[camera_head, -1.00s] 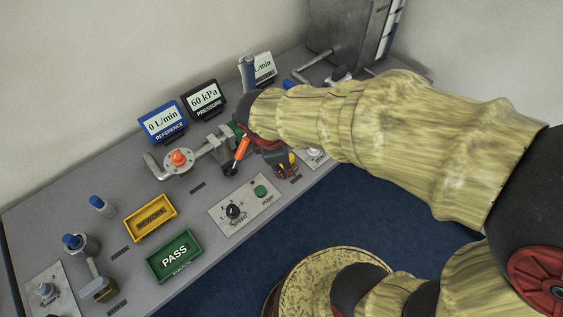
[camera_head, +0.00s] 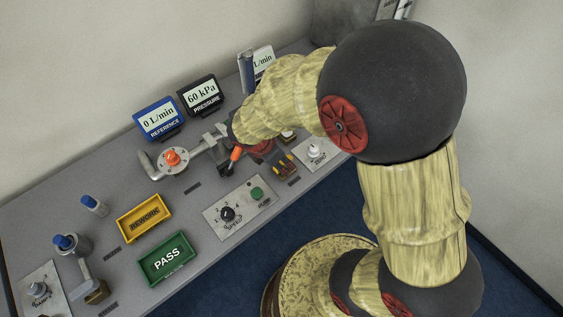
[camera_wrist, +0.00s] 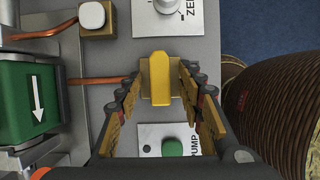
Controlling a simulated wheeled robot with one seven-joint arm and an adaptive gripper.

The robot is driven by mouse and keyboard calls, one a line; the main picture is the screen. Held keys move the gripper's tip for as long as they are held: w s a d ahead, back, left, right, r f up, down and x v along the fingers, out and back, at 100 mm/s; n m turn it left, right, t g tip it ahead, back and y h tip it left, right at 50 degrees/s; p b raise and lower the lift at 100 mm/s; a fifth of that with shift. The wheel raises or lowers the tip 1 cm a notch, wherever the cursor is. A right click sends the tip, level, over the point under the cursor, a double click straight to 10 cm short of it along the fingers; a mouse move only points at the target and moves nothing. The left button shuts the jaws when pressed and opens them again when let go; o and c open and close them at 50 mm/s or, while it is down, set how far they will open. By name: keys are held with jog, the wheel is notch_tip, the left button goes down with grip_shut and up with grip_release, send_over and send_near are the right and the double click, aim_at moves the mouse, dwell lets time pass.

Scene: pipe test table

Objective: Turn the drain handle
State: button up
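A yellow handle (camera_wrist: 160,78) sits on a brass body on the grey bench, taken to be the drain handle. In the wrist view it lies between the two fingers of my gripper (camera_wrist: 162,92). The fingers are open, one on each side, with gaps showing between them and the handle. In the head view my gripper (camera_head: 284,166) is low over the bench, between the pump panel and the zero panel. There the handle cannot be told apart from the yellow finger pads.
The green pump button (camera_wrist: 174,146) and zero knob (camera_wrist: 167,6) are close by. A green block with a white arrow (camera_wrist: 32,100) and a copper pipe (camera_wrist: 97,80) are at left.

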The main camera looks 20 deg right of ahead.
jog(key=shift+c, duration=1)
jog(key=c, duration=0.7)
grip_shut()
